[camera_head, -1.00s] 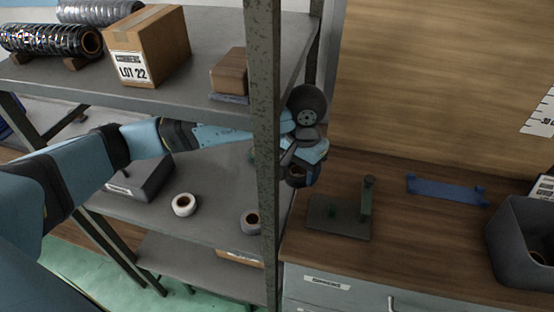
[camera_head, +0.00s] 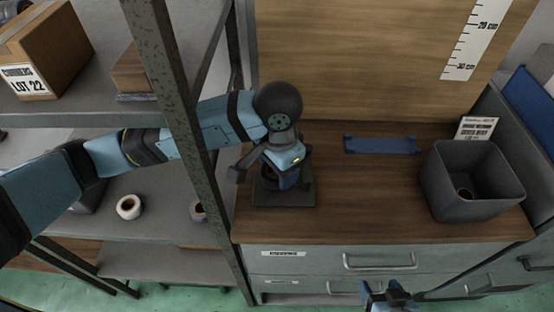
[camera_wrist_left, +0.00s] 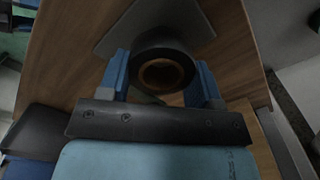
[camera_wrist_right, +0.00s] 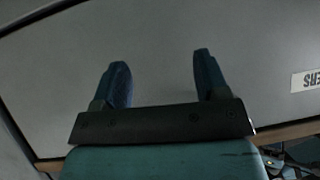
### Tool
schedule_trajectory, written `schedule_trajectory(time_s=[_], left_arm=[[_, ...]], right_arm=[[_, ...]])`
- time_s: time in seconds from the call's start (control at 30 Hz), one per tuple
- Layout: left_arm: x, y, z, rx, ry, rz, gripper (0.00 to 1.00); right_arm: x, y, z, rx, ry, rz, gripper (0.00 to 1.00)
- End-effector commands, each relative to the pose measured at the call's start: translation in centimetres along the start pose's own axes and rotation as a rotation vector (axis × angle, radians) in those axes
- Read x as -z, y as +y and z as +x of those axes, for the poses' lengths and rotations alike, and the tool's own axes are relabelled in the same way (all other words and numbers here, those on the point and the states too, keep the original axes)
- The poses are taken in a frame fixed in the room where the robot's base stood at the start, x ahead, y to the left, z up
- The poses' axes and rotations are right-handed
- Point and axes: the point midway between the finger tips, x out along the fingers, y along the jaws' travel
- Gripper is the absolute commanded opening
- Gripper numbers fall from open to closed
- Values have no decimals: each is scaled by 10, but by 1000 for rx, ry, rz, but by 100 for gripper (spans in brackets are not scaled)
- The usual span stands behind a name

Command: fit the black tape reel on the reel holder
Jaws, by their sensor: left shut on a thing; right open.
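The black tape reel (camera_wrist_left: 163,58) with its brown core is held between the fingers of my left gripper (camera_wrist_left: 163,85) in the left wrist view. In the head view my left gripper (camera_head: 285,175) is over the reel holder (camera_head: 268,195), a dark base plate on the wooden counter, and hides most of it. The holder's plate (camera_wrist_left: 195,25) also shows behind the reel in the left wrist view. I cannot tell whether the reel touches the holder. My right gripper (camera_head: 388,292) is open and empty in front of the drawers; its fingers (camera_wrist_right: 160,82) face a grey panel.
A grey bin (camera_head: 470,185) stands at the right of the counter (camera_head: 355,200), with a blue bracket (camera_head: 382,145) at the back. A shelf post (camera_head: 180,120) stands left of the counter. A white reel (camera_head: 129,207) lies on the shelf. The counter's middle is clear.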

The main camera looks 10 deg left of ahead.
Motion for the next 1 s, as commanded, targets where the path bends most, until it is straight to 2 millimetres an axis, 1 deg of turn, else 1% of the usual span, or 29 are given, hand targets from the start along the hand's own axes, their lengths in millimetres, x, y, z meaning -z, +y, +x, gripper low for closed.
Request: schedule_trajectory(time_s=[0.03,0.1,0.3,0.53,0.8,1.0], left_arm=[[0,0,7,-1,-1,-1,36],[0,0,13,0,0,-1,36],[0,0,23,1,0,-1,36],[0,-1,25,1,1,-1,36],[0,0,25,1,1,-1,36],[0,0,25,1,1,-1,36]], right_arm=[[0,0,2,0,4,-1,68],[1,0,2,0,9,-4,68],[6,0,2,3,23,-14,68],[4,0,1,4,17,-17,68],[-4,-1,-1,4,3,-13,68],[-4,-1,0,3,4,-9,68]])
